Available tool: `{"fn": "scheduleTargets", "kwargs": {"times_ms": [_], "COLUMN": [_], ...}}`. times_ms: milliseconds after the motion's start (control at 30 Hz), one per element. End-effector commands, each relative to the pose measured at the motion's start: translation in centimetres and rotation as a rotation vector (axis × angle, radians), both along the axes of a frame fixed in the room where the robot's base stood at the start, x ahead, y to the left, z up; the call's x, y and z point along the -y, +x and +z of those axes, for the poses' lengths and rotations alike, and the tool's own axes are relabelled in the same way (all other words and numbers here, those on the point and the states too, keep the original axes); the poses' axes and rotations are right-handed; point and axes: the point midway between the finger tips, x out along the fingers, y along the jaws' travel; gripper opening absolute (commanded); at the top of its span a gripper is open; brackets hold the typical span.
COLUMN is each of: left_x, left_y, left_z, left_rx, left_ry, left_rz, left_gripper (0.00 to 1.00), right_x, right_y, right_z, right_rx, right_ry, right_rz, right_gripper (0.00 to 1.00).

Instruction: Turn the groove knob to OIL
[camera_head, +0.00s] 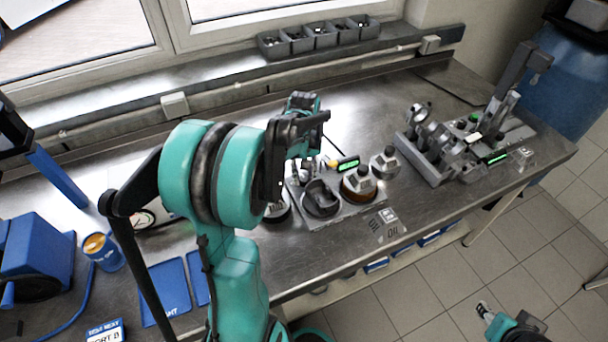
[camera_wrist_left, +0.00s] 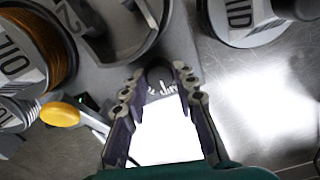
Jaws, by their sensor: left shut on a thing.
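The groove knob (camera_wrist_left: 160,78) is a small dark round knob with white marks, in the left wrist view. The fingers of my left gripper (camera_wrist_left: 158,88) stand on both sides of it and are shut on it. A bright white surface with small dark lettering lies between the fingers, and I cannot read the setting. In the head view my left gripper (camera_head: 301,150) reaches down at the back of the grey fixture (camera_head: 345,215), and the knob is hidden there. My right gripper (camera_head: 488,315) is small at the lower right, over the floor, and its jaws are unclear.
Round pots sit on the fixture, one with a brown-orange side (camera_head: 358,187). A yellow-ended tool (camera_wrist_left: 60,114) lies left of the fingers. A grey rack of metal parts (camera_head: 432,160) stands to the right. Blue trays (camera_head: 168,290) lie left.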

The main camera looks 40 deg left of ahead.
Motion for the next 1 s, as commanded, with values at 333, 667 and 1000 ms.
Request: {"fn": "scheduleTargets", "kwargs": {"times_ms": [333,667,1000], "left_x": [0.0,0.0,0.0], "left_y": [0.0,0.0,0.0], "left_z": [0.1,0.1,0.0], "left_rx": [0.000,0.000,0.000], "left_ry": [0.000,0.000,0.000], "left_rz": [0.115,0.399,0.703], "left_gripper": [0.00,0.00,0.00], "right_x": [0.0,0.0,0.0], "right_y": [0.0,0.0,0.0], "right_z": [0.3,0.9,1.3], "right_rx": [0.000,0.000,0.000], "right_ry": [0.000,0.000,0.000], "right_rz": [0.000,0.000,0.000], "right_gripper": [0.40,0.40,0.40]}}
